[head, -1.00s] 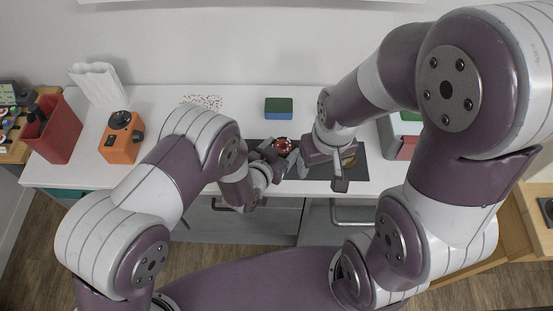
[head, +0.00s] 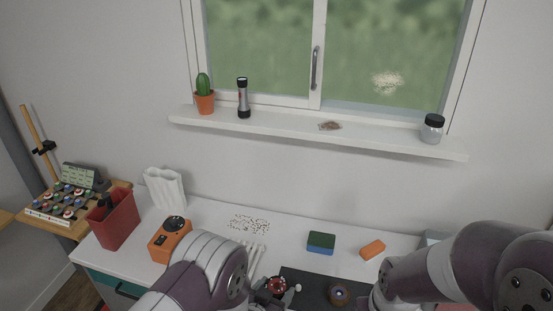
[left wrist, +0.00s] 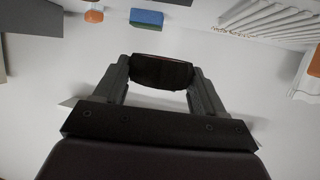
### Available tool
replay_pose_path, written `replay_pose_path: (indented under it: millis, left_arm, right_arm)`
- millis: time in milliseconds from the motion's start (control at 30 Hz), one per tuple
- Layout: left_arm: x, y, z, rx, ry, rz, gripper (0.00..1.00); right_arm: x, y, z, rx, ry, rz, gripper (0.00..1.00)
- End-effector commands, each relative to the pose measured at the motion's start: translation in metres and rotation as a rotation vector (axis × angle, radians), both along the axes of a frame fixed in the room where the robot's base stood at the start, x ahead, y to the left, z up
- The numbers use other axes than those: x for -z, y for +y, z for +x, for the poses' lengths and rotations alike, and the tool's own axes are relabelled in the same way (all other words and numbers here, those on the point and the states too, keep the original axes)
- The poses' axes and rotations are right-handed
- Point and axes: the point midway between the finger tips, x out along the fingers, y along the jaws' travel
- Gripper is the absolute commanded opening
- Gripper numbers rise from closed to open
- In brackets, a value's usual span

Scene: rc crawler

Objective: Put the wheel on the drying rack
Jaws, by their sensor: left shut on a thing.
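My left gripper (head: 277,291) is at the bottom of the head view, shut on a dark wheel with a red hub (head: 276,286). In the left wrist view the wheel (left wrist: 162,72) sits between the two fingertips, black tread toward the camera. A white slatted thing, apparently the drying rack (head: 256,260), lies on the table just beyond and left of the gripper, partly hidden by my left arm. Its white slats (left wrist: 270,19) show at the top right of the left wrist view, apart from the wheel. My right arm is at the lower right; its gripper is out of view.
A dark mat (head: 310,282) carries a round orange-brown part (head: 340,293). A green-and-blue sponge (head: 321,243) and an orange block (head: 372,249) lie behind. An orange box (head: 170,240), red bin (head: 114,218) and white corrugated holder (head: 165,188) stand left. Small bits (head: 249,224) are scattered near the wall.

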Motion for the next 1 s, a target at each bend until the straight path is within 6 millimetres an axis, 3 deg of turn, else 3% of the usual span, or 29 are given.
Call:
replay_pose_path:
  millis: [33, 100, 200, 333, 500, 667, 767, 867, 1000]
  left_arm:
    - [0.005, 0.032, -0.001, -0.067, 0.005, 0.002, 0.40]
    - [0.010, 0.076, -0.005, -0.166, 0.005, 0.001, 0.40]
    - [0.016, 0.128, -0.013, -0.289, 0.002, 0.001, 0.40]
    - [0.019, 0.170, -0.019, -0.395, -0.002, -0.001, 0.40]
    - [0.019, 0.188, -0.018, -0.442, -0.001, -0.001, 0.40]
    - [0.019, 0.174, -0.018, -0.406, -0.001, 0.000, 0.40]
    - [0.016, 0.144, -0.016, -0.329, -0.002, -0.001, 0.40]
    - [0.009, 0.099, -0.008, -0.220, -0.004, -0.002, 0.40]
    - [0.000, 0.017, -0.001, -0.037, -0.005, -0.002, 0.40]
  right_arm:
    - [0.002, 0.000, 0.000, 0.000, 0.000, 0.000, 0.72]
    - [0.003, 0.000, 0.000, 0.000, 0.000, 0.000, 0.72]
    - [0.004, 0.000, 0.000, 0.000, 0.000, 0.000, 0.72]
    - [0.005, 0.000, 0.000, 0.000, 0.000, 0.000, 0.72]
    - [0.005, 0.000, 0.000, 0.000, 0.000, 0.000, 0.72]
    - [0.005, 0.000, 0.000, 0.000, 0.000, 0.000, 0.72]
    - [0.003, 0.000, 0.000, 0.000, 0.000, 0.000, 0.72]
    - [0.002, 0.000, 0.000, 0.000, 0.000, 0.000, 0.72]
    - [0.000, 0.000, 0.000, 0.000, 0.000, 0.000, 0.72]
